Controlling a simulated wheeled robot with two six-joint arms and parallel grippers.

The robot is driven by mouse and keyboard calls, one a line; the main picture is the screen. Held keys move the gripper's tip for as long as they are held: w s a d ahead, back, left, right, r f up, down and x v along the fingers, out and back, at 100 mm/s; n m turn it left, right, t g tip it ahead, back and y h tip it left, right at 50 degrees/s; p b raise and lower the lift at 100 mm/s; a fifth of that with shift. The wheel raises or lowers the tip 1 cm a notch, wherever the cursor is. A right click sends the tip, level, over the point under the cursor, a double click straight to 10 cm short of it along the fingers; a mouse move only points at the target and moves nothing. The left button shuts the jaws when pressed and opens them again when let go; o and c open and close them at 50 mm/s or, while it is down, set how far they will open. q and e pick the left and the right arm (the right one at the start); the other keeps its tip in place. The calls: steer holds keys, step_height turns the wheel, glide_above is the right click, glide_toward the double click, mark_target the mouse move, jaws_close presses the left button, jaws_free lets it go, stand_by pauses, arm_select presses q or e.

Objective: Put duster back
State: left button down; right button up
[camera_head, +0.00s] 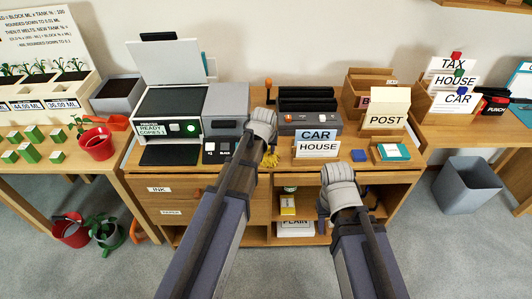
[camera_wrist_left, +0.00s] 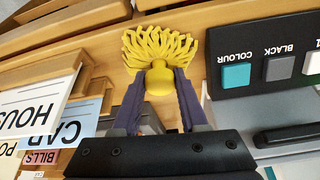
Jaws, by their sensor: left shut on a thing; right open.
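The yellow duster (camera_wrist_left: 160,45) has a fringed head and a rounded yellow knob held between the fingers of my left gripper (camera_wrist_left: 158,88). In the head view, a bit of the yellow duster (camera_head: 269,158) shows beside my left gripper (camera_head: 264,140), over the front part of the desk top. My left gripper is shut on the duster. My right gripper (camera_head: 338,200) is in front of the desk's open shelf, with no object seen in it; its fingers are mostly hidden by its own wrist.
A printer (camera_head: 172,112) and a button panel (camera_head: 217,150) stand left of the duster. A CAR HOUSE card stand (camera_head: 317,144), a POST box (camera_head: 386,112) and a teal-topped pad (camera_head: 391,151) are to the right. A black-slotted rack (camera_head: 307,100) stands behind. Side tables flank the desk.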

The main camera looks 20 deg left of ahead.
arm_select(q)
steer(key=shift+r, duration=0.1)
steer(key=shift+c, duration=2.2)
jaws_free()
steer(key=a+p+v, duration=0.1)
steer(key=p+v, duration=1)
steer(key=v, duration=0.1)
steer(key=s+d+m+g, duration=0.2)
steer(key=s+d, duration=0.4)
steer(key=s, duration=0.3)
steer(key=s+d+f+m+g, duration=0.1)
steer(key=s+d+m+g, duration=0.2)
steer(key=s+d, duration=0.4)
steer(key=s, duration=0.3)
steer(key=shift+s+d+f+y, duration=0.15)
steer(key=shift+d+f+y, duration=0.1)
steer(key=shift+y, duration=0.05)
